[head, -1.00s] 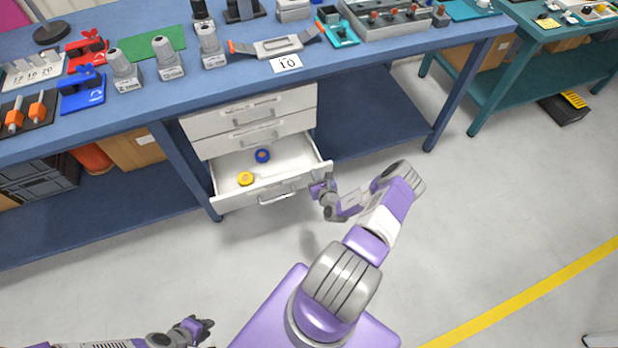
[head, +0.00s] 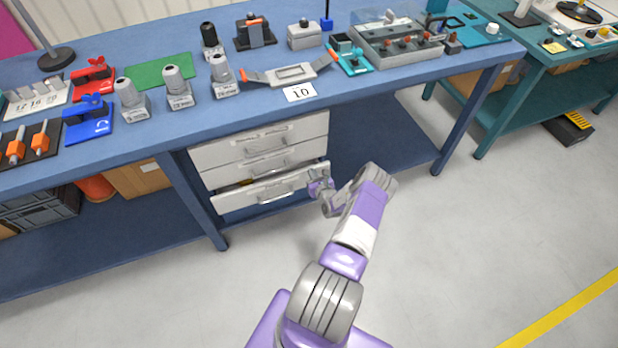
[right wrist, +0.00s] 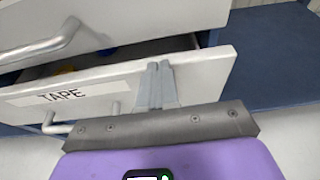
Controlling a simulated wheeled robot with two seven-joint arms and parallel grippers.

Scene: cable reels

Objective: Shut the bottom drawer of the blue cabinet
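The bottom drawer (head: 240,200) of the drawer unit under the blue bench stands partly open, with only a narrow gap above its front. In the right wrist view its white front (right wrist: 205,72) carries a "TAPE" label (right wrist: 75,92) and a bar handle. My right gripper (head: 319,188) is at the right end of the drawer front. Its two fingers (right wrist: 157,84) are together, with tips against or very close to the front, and nothing shows between them. My left gripper is out of view.
Two upper drawers (head: 262,137) are shut. A blue bench leg (head: 196,200) stands left of the unit. Cardboard (head: 138,178) and dark crates (head: 40,212) sit on the lower shelf. The floor in front is clear.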

